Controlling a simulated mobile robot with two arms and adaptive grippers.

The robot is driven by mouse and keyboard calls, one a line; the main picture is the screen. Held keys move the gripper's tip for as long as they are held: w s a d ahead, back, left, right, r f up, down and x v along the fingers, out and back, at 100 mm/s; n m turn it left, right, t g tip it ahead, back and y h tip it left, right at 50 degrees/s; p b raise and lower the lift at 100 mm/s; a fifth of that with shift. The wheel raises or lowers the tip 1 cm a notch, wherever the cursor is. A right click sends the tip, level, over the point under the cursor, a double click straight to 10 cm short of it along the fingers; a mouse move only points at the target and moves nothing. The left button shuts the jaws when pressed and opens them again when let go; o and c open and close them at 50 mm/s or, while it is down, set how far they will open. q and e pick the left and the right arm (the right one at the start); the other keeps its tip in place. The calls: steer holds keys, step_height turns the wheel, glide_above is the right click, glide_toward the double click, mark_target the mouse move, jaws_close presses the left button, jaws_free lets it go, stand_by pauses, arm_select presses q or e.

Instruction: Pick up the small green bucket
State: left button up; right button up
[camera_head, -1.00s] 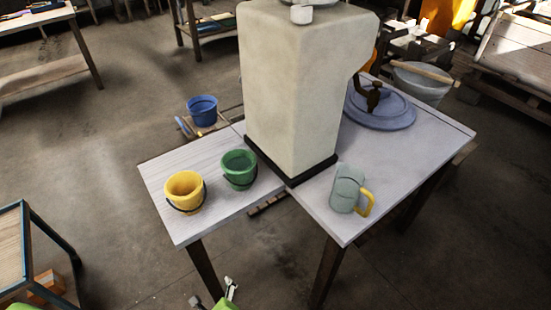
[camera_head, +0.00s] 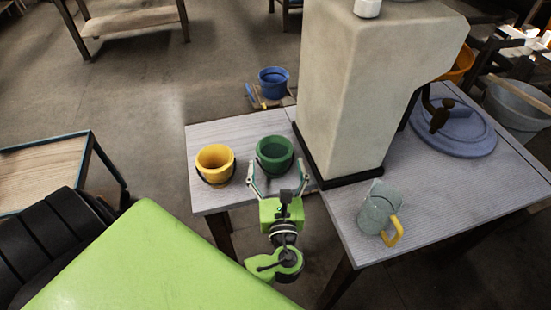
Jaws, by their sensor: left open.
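The small green bucket (camera_head: 275,153) stands upright on the left table (camera_head: 215,133), beside a yellow bucket (camera_head: 215,165). My left gripper (camera_head: 277,172) reaches up from below in the head view, with its two fingers spread at the near side of the green bucket. The fingers appear on either side of the bucket's lower front. I cannot tell whether they touch it. Nothing is held between them. The dark handle of the green bucket hangs down its front. My right gripper is not in view.
A large pale block (camera_head: 345,95) stands close to the right of the green bucket. A grey-green mug (camera_head: 378,207) with a yellow handle is on the right table. A blue bucket (camera_head: 273,82) sits lower, behind the left table. A wood-topped table (camera_head: 45,172) is at left.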

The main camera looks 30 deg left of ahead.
mark_target(273, 139)
arm_select(q)
steer(key=shift+p+x, duration=0.45)
steer(key=shift+x, duration=2.7)
steer(key=shift+s+r, duration=0.1)
steer(key=shift+r, duration=0.1)
steer(key=c, duration=1.5)
